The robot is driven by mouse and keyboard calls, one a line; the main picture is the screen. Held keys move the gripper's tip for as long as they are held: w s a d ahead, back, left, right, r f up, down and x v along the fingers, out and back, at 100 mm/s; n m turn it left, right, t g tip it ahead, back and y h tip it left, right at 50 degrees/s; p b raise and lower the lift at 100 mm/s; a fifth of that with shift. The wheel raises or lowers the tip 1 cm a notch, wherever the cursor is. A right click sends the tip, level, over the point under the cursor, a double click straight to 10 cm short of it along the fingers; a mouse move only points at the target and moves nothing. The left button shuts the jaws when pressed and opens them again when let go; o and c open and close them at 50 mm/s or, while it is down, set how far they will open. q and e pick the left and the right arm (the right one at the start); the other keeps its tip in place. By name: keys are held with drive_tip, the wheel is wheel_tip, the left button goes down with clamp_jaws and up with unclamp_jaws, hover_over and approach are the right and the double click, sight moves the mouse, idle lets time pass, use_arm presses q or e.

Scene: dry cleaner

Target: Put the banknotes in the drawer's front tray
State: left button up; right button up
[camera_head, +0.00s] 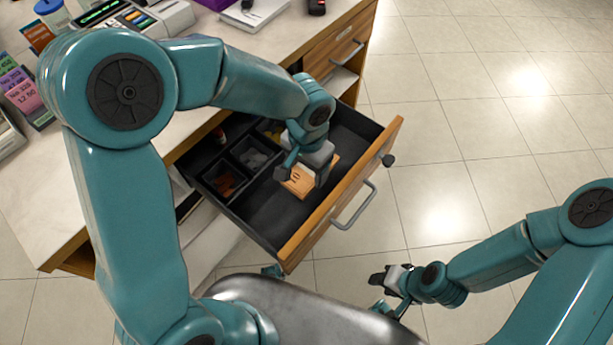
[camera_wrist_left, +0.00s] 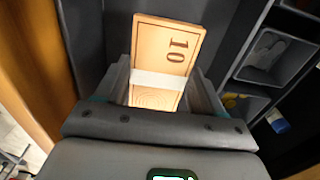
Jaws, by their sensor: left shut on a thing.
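The banknotes (camera_head: 296,181) are an orange bundle with a white band and a printed 10. They also show in the left wrist view (camera_wrist_left: 167,45). My left gripper (camera_head: 304,175) is shut on the bundle, with a finger on each side of it. It holds the bundle low, inside the open drawer, in the long front tray (camera_head: 266,210) just behind the wooden drawer front (camera_head: 318,222). I cannot tell whether the bundle touches the tray floor. My right gripper (camera_head: 381,284) is away from the drawer, over the floor; its jaw opening is unclear.
Small compartments behind the front tray hold brown coins (camera_head: 226,181) and grey coins (camera_head: 254,158). The counter (camera_head: 60,190) carries a register and card stands. The tiled floor (camera_head: 480,130) at right is clear.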

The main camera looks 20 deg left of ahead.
sight(307, 172)
use_arm(q)
wheel_tip(307, 172, down, 4)
drive_tip(key=shift+b, duration=0.45)
drive_tip(key=shift+s, duration=0.1)
drive_tip(key=shift+f, duration=0.1)
drive_tip(key=o, duration=1.1)
drive_tip(key=shift+c, duration=0.2)
